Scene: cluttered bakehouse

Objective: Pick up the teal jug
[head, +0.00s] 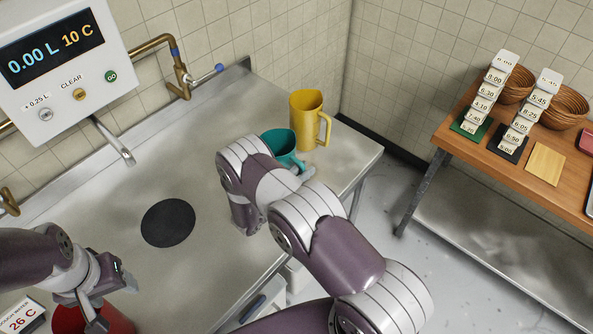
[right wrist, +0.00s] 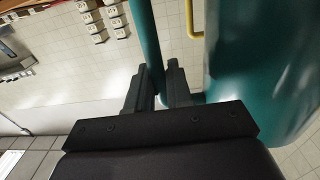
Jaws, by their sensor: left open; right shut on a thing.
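The teal jug (head: 280,143) stands on the steel counter's far right part in the head view, partly hidden behind my right arm. In the right wrist view its body (right wrist: 265,75) fills the right side and its upright handle (right wrist: 143,35) runs down between the fingers. My right gripper (right wrist: 158,85) is shut on that handle; my own arm mostly hides this grip in the head view. I cannot tell whether the jug's base touches the counter. My left gripper (head: 97,302) is open at the lower left, by a red vessel (head: 118,322).
A yellow jug (head: 306,120) stands just behind the teal jug, close to it. A dark round disc (head: 168,223) lies on the counter (head: 190,285) below a spout (head: 118,147). A wooden table (head: 490,150) with baskets and number tags stands at right, across a floor gap.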

